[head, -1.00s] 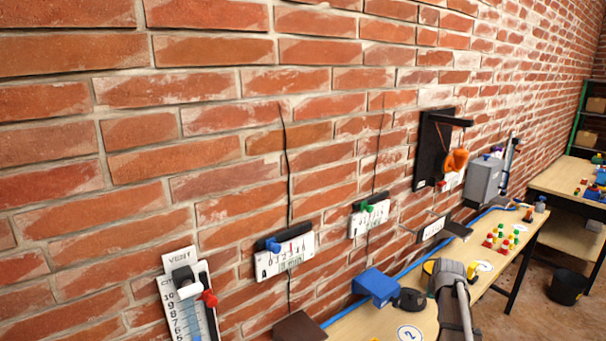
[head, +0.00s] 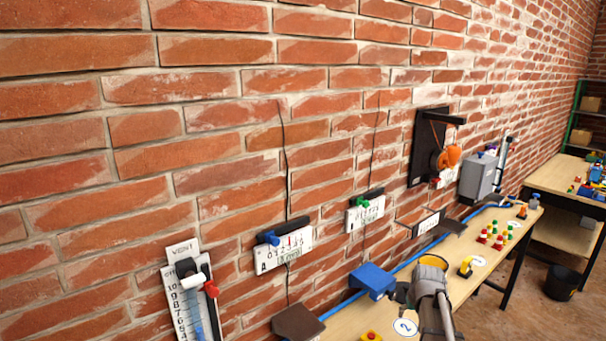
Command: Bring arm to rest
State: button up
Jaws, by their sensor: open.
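My grey arm (head: 431,306) rises from the bottom edge, right of centre, over the workbench (head: 460,294). At its upper left end is a dark part, my gripper (head: 401,293), seen small and partly behind the arm. It is open, though its separate fingers are hard to make out. I see nothing held in it. It appears just right of the blue box (head: 372,281) in the picture; I cannot tell the gap between them. A yellow round rim (head: 433,262) shows just behind the top of the arm.
The brick wall carries a vent slider (head: 190,292), two numbered panels (head: 284,249) (head: 366,213), a black bracket with an orange item (head: 447,157) and a grey box (head: 479,177). Coloured pegs (head: 498,237) and a yellow block (head: 465,267) stand on the bench. A black bin (head: 562,282) is on the floor.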

jog(key=s+a+n+g, duration=0.1)
jog(key=s+a+g, duration=0.2)
jog(key=s+a, duration=1.2)
jog(key=shift+s+a+f, duration=0.3)
jog(key=shift+s+f, duration=0.1)
jog(key=shift+s, duration=0.65)
dwell(0.4)
jog(key=shift+c, duration=0.2)
